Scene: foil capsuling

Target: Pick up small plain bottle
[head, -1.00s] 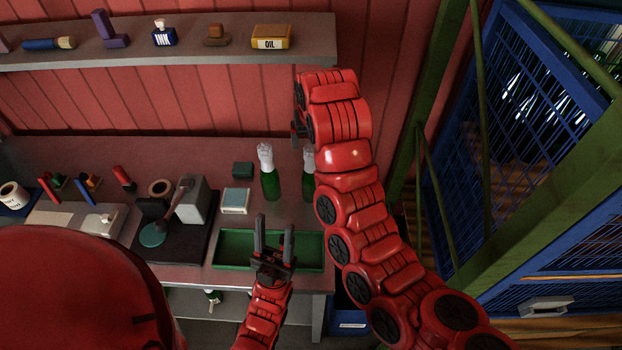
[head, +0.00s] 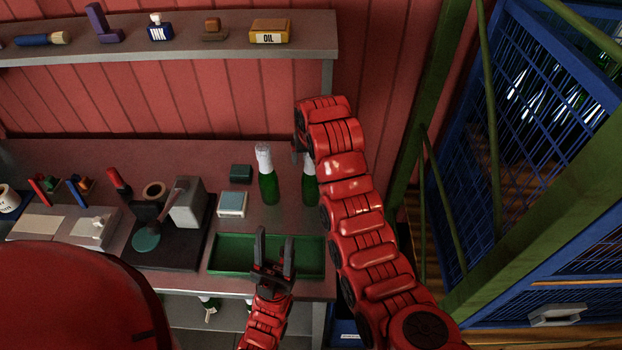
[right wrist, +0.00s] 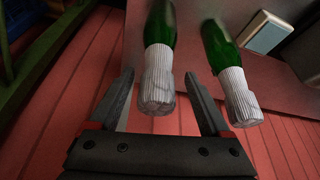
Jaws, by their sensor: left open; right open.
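Two green bottles with white foil tops stand upright on the bench, the left one (head: 267,178) in full view and the right one (head: 310,185) partly hidden by my right arm. In the right wrist view the right-hand bottle (right wrist: 158,75) shows between the open fingers, its capsule toward the camera; I see no clear contact. The other bottle (right wrist: 233,80) is outside the fingers. My right gripper (right wrist: 159,82) is open; in the head view it is mostly hidden by its arm. My left gripper (head: 273,240) is open and empty over the green tray.
The green tray (head: 225,254) lies at the bench's front edge. A pale blue-topped box (head: 232,204) and a dark green block (head: 241,173) stand left of the bottles. A black-based device (head: 150,250) is further left. A shelf (head: 180,42) runs above.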

